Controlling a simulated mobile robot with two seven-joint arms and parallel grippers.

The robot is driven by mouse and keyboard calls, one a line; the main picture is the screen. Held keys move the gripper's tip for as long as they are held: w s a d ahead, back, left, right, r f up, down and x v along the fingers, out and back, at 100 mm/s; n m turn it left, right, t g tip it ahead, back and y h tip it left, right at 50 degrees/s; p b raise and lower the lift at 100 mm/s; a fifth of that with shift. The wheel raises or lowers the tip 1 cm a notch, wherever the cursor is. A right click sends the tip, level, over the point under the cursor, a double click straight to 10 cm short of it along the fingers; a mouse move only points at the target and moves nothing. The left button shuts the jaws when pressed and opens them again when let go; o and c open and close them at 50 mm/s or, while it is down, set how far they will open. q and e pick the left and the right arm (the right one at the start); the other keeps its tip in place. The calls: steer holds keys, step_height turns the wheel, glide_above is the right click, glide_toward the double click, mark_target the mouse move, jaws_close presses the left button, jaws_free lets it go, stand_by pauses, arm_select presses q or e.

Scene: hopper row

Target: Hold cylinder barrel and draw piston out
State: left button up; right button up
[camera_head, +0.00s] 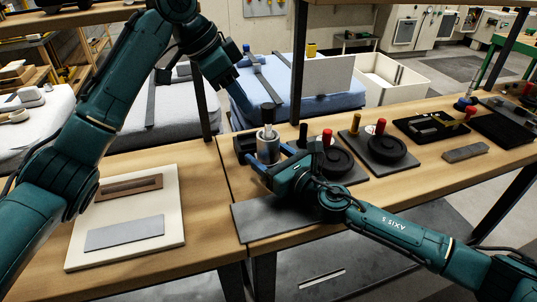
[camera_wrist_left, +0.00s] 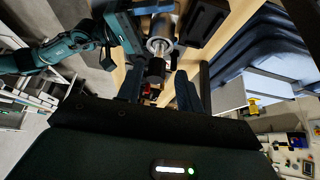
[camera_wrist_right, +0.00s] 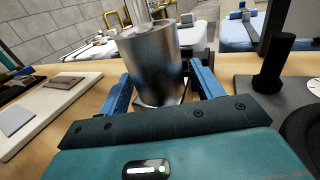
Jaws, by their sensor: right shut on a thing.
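The silver cylinder barrel (camera_head: 268,150) stands upright near the table's back edge, and it fills the middle of the right wrist view (camera_wrist_right: 150,62). A thin rod rises from its top to a black knob (camera_head: 268,113), the piston's upper end. My right gripper (camera_wrist_right: 165,82) is shut on the barrel, with one blue finger on each side. My left gripper (camera_wrist_left: 158,78) is above the barrel, its fingers apart on either side of the black knob (camera_wrist_left: 156,71). I see no finger clearly touching the knob. The piston's lower part is hidden inside the barrel.
A black holder (camera_head: 244,147) stands beside the barrel. Right of it are dark plates with round black discs and red-topped pegs (camera_head: 380,127). A cream board (camera_head: 125,245) lies at left. A dark grey mat (camera_head: 255,222) lies in front, partly under my right arm.

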mark_target(270, 117)
arm_select(q)
steer(key=shift+o, duration=0.4)
steer(key=shift+o, duration=0.9)
steer(key=shift+d+r, duration=0.1)
steer(key=shift+r, duration=0.05)
steer(key=shift+o, duration=0.4)
steer(key=shift+s+d+r+n+y, duration=0.1)
steer(key=shift+d+r+n+y, duration=0.1)
steer(key=shift+n+y, duration=0.15)
steer(key=s+d+r+n+t+y, duration=0.1)
steer(key=d+r+n+t+y, duration=0.2)
steer(key=n, duration=0.5)
steer(key=shift+g, duration=0.4)
steer(key=x, duration=1.1)
steer(key=shift+d+f, duration=0.1)
steer(key=shift+d, duration=0.1)
jaws_close()
